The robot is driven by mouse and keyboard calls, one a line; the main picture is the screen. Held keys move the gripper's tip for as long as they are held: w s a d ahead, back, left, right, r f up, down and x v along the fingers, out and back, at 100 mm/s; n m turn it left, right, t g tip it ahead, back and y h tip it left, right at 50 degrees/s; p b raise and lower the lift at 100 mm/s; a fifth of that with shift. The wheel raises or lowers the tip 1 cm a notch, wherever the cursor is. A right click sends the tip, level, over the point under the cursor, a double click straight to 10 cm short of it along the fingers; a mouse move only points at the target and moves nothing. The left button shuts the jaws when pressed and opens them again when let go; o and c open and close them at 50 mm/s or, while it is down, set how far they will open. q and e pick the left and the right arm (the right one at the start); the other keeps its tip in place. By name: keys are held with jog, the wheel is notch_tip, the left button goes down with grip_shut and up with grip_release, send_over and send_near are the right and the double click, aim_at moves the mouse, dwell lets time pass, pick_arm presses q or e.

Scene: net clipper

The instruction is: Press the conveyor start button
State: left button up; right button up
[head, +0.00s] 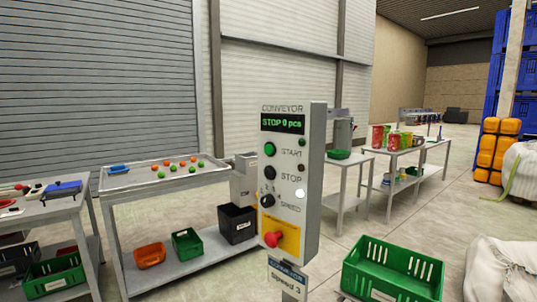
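The conveyor control box (291,180) stands upright on a post in the middle of the head view. Its display (283,123) reads "STOP 0 pcs". The green start button (271,150) is at the upper left of the panel, beside the label START. Below it are a black stop button (270,178) and a black speed knob (267,200). A red mushroom button (272,239) sits on a yellow plate at the bottom. A sign under the box reads "Speed 3". Neither of my grippers is in view.
A table (157,181) with small orange and green items stands behind left. Another table with tools (50,207) is at the far left. A green crate (393,268) is at the lower right, near white sacks (500,270). Floor shows between the box and the right tables.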

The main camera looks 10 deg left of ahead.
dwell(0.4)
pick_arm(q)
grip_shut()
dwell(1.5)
